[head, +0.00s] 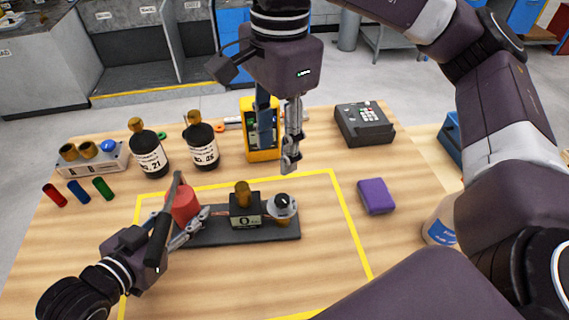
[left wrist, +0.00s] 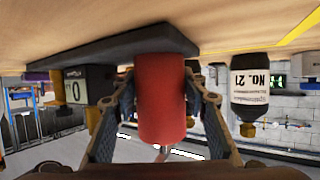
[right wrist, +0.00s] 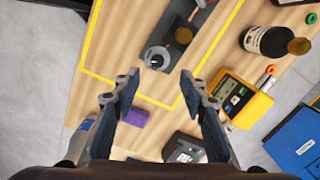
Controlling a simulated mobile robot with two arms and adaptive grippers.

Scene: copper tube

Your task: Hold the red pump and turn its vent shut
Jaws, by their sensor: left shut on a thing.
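The red pump (head: 184,205) is a red cylinder standing at the left end of a dark base plate (head: 270,229). My left gripper (head: 187,229) is shut on it; in the left wrist view its fingers lie on both sides of the red cylinder (left wrist: 162,105). A round silver knob with a black centre (head: 284,206), probably the vent, is at the plate's right end. My right gripper (head: 290,165) is above and behind the knob. In the right wrist view its fingers (right wrist: 159,86) are wide apart and empty, with the knob (right wrist: 157,58) beyond them.
A black box reading 0 with a brass top (head: 246,210) stands between pump and knob. Yellow tape (head: 350,220) frames the plate. Two dark bottles (head: 202,142), a yellow meter (head: 262,150) and a grey device (head: 364,124) stand behind. A purple block (head: 376,196) lies right.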

